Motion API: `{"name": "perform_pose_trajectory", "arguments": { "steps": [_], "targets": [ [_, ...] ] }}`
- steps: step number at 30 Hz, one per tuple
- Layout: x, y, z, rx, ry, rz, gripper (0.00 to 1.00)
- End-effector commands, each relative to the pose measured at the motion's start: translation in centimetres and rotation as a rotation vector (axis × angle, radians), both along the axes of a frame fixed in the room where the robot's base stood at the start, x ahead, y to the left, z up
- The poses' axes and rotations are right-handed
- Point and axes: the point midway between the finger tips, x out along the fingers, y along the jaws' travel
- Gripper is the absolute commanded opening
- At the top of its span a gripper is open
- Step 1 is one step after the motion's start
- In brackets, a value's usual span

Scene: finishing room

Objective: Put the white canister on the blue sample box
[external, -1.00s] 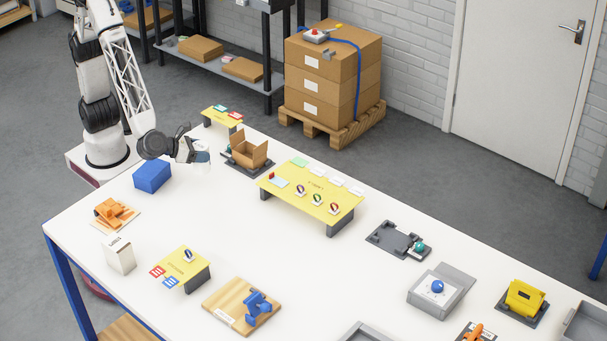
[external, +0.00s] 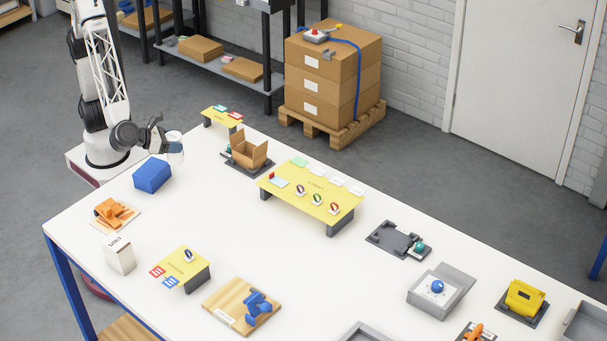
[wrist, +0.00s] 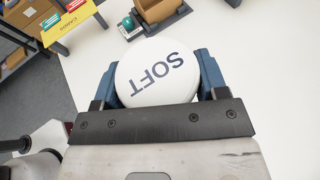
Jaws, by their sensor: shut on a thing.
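The white canister (wrist: 158,75) is between the blue fingers of my gripper (wrist: 158,82) in the wrist view, its round top marked "SOFT" facing the camera. In the external view my gripper (external: 172,146) is shut on the canister (external: 175,140), which looks upright and raised above the table. The blue sample box (external: 152,177) sits on the table just below and left of the canister in the picture, apart from it. The box does not show in the wrist view.
An open cardboard box (external: 248,152) on a dark base stands to the right. A small yellow stand (external: 222,117) is behind it. An orange part (external: 112,212) on a board and a white carton (external: 120,256) stand in front of the blue box. Table space around the blue box is bare.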

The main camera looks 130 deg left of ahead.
Motion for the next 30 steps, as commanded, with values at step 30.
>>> {"name": "perform_pose_trajectory", "arguments": {
  "steps": [30],
  "targets": [
    [-8.0, -5.7, 4.5, -0.007, 0.011, 0.017, 0.34]
  ]
}}
